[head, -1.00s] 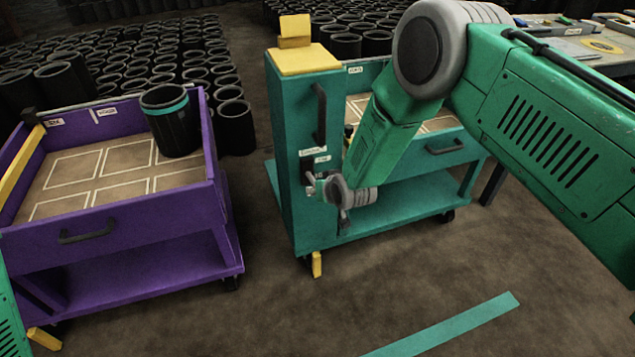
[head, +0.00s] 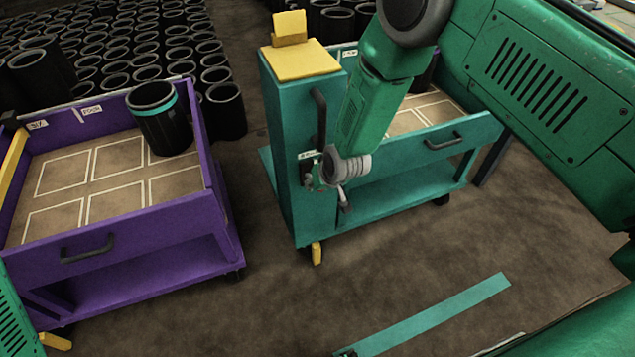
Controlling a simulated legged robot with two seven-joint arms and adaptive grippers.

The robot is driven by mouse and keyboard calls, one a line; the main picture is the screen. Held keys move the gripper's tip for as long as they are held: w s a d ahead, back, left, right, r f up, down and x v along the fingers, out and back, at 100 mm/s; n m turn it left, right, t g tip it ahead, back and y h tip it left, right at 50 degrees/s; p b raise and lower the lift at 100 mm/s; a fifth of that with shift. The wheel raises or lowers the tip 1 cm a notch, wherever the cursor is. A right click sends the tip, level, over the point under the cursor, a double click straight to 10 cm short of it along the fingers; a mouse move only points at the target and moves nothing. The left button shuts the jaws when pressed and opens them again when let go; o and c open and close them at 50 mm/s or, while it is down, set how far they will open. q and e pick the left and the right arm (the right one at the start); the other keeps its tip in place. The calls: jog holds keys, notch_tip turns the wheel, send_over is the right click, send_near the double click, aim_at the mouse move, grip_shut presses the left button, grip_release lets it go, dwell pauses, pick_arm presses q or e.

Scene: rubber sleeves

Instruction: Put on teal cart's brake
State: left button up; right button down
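The teal cart (head: 283,180) stands in the middle of the head view, with a tall teal column at its left end. A yellow pedal (head: 316,253), likely its brake, sticks out low under the column, just above the floor. Its exact tilt is hard to read. My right gripper (head: 335,196) is in front of the column's lower right part, above and slightly right of the pedal and apart from it. Its fingers are small and dark, so I cannot tell whether they are open. My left gripper is out of view; only a bit of green arm shows at the left edge.
A purple cart (head: 125,245) stands at left with a teal-banded black sleeve (head: 160,118) in its tray and its own yellow pedal (head: 55,341). A teal floor strip (head: 430,318) lies in front. Floor between the carts and before the teal cart is clear.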

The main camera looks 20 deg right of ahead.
jog(key=shift+w+r, duration=0.2)
jog(key=shift+w, duration=0.1)
jog(key=c, duration=1.3)
grip_release()
jog(key=shift+o, duration=0.2)
jog(key=shift+f, duration=0.1)
jog(key=shift+s, duration=0.1)
jog(key=v, duration=1.2)
jog(key=shift+f, duration=0.1)
jog(key=s+d+f+g, duration=0.1)
jog(key=s+d+f, duration=0.1)
jog(key=s, duration=0.8)
jog(key=s+d+f+n+g, duration=0.1)
jog(key=s+d+f+g, duration=0.1)
jog(key=s, duration=0.8)
jog(key=s+d+f+g+h, duration=0.1)
jog(key=s+d+f+g, duration=0.1)
jog(key=s+f, duration=0.4)
jog(key=s+d, duration=0.1)
jog(key=s, duration=0.4)
jog(key=shift+n, duration=0.3)
